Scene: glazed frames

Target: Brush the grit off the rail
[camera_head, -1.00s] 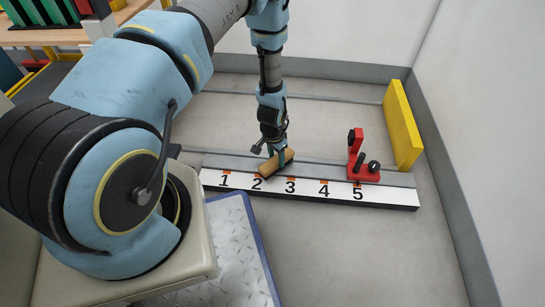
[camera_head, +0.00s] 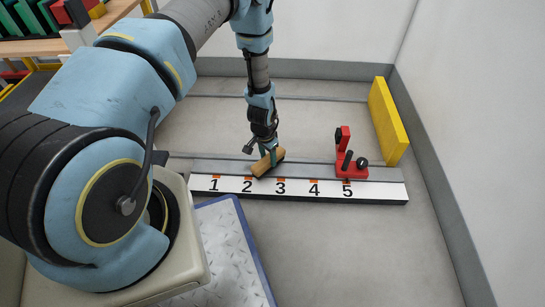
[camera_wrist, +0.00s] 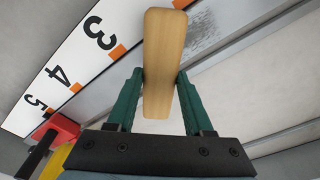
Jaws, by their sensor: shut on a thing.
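My gripper (camera_head: 268,156) is shut on a wooden brush (camera_head: 266,164), a tan block with rounded ends. In the head view it is over the grey rail (camera_head: 308,169), near numbers 2 and 3. In the wrist view the brush (camera_wrist: 163,62) stands between the green fingers of my gripper (camera_wrist: 160,95). A dark grey smudge of grit (camera_wrist: 204,26) lies on the rail (camera_wrist: 240,65) just right of the brush. The brush's underside is hidden, so I cannot tell whether it touches the rail.
A white strip (camera_head: 297,188) numbered 1 to 5 runs along the rail's near side. A red fixture (camera_head: 349,167) with black knobs sits on the rail near 5. A yellow board (camera_head: 388,121) stands beyond the rail's right end. A blue-edged metal plate (camera_head: 222,250) lies in front.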

